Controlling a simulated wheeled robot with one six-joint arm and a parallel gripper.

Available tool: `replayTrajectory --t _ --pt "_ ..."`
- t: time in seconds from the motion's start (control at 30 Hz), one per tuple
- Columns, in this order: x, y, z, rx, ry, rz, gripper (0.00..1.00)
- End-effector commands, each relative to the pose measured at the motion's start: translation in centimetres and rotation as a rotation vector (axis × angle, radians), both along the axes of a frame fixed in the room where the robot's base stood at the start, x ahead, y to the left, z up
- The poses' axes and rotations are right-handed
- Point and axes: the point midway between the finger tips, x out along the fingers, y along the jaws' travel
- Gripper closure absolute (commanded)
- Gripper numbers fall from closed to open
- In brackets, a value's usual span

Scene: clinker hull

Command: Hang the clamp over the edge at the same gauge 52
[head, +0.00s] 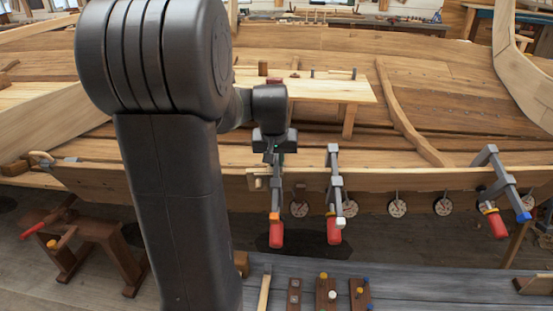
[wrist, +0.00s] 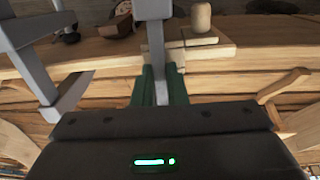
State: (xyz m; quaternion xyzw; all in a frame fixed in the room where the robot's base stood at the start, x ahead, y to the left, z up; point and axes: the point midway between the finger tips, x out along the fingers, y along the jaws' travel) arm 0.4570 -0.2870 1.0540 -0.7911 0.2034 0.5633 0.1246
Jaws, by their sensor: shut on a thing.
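My gripper (head: 275,158) is shut on a grey bar clamp (head: 276,196) with a red handle and an orange collar. The clamp hangs upright in front of the hull's top plank edge (head: 400,180); I cannot tell whether its jaw rests on the edge. In the wrist view its grey bar (wrist: 157,60) stands between my green finger pads (wrist: 162,88). A second clamp (head: 334,185), with a white tip, hangs just to the right. A third clamp (head: 490,175), with a blue tip, is farther right. Round gauges (head: 397,208) line the hull below the edge; their numbers are too small to read.
A bench (head: 420,290) in front carries a mallet handle (head: 264,291) and wooden blocks with coloured knobs (head: 326,292). A dark sawhorse (head: 100,240) stands at the left. A plank shelf (head: 330,88) crosses the hull behind my gripper. The edge between the second and third clamps is clear.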

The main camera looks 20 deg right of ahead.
Motion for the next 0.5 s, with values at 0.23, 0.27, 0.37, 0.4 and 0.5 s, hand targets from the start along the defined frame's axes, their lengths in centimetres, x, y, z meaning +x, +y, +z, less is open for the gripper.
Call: replayTrajectory --t 0.23,0.27,0.37,0.4,0.5 --pt "-0.12 0.06 -0.09 0.001 0.002 0.000 0.62" --pt "-0.12 0.06 -0.09 0.001 0.002 0.000 0.62" --pt "-0.12 0.06 -0.10 0.001 0.002 0.000 0.62" --pt "-0.12 0.06 -0.10 0.001 0.002 0.000 0.62" --pt "-0.20 0.12 -0.10 0.003 0.004 0.000 0.62"
